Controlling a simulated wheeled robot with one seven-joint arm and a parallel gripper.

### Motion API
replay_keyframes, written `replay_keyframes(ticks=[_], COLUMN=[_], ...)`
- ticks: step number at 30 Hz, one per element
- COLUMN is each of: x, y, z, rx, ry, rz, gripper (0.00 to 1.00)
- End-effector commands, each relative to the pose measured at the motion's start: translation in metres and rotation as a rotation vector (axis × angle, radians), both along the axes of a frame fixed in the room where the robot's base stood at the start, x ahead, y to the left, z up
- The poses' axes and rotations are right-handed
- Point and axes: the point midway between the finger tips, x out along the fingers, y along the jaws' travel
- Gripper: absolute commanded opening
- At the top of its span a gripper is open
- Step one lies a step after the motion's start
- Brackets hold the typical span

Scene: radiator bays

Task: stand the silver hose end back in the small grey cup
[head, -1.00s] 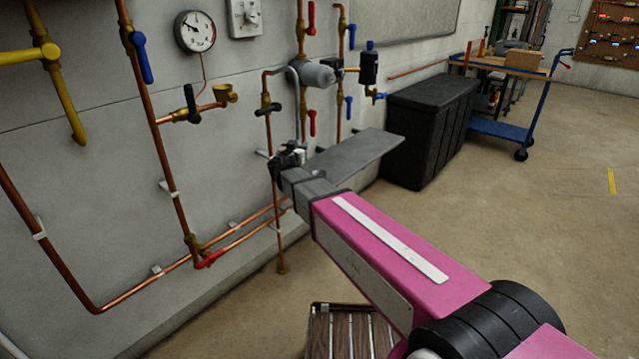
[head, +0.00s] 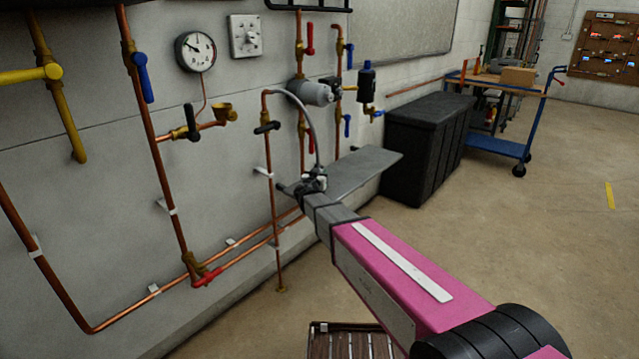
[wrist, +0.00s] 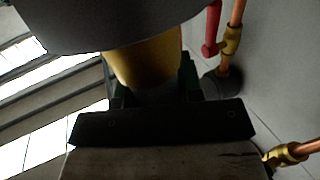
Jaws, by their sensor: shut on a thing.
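The grey hose (head: 308,115) arches from the top of a copper pipe on the wall down to my gripper (head: 313,180). My gripper is shut on the hose end, which is mostly hidden by the jaws in the head view. It is beside the left end of a flat grey shelf (head: 360,170). In the wrist view, the jaws (wrist: 152,92) are close around a brass-coloured cylinder (wrist: 146,62) under a wide dark grey round part; I cannot tell which parts belong to the hose. I cannot make out the small grey cup in either view.
Copper pipes (head: 150,130) with coloured valves and a gauge (head: 196,51) line the wall to the left. A black chest (head: 425,140) and a blue trolley (head: 500,135) stand at the right. A slatted wooden thing (head: 350,343) is on the floor below. The right floor is clear.

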Motion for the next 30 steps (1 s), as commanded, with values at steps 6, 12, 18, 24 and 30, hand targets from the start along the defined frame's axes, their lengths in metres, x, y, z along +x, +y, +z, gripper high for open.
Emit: replay_keyframes(ticks=[6, 12, 18, 24, 30], x=[0.0, 0.0, 0.0, 0.0, 0.0], y=[0.001, 0.0, 0.001, 0.001, 0.001], z=[-0.029, -0.035, -0.037, -0.042, -0.042], rx=[-0.002, -0.001, -0.001, -0.001, -0.001], ry=[0.001, -0.001, 0.0, 0.0, 0.0], rz=[0.0, 0.0, 0.0, 0.0, 0.0], gripper=[0.02, 0.02, 0.02, 0.02, 0.59])
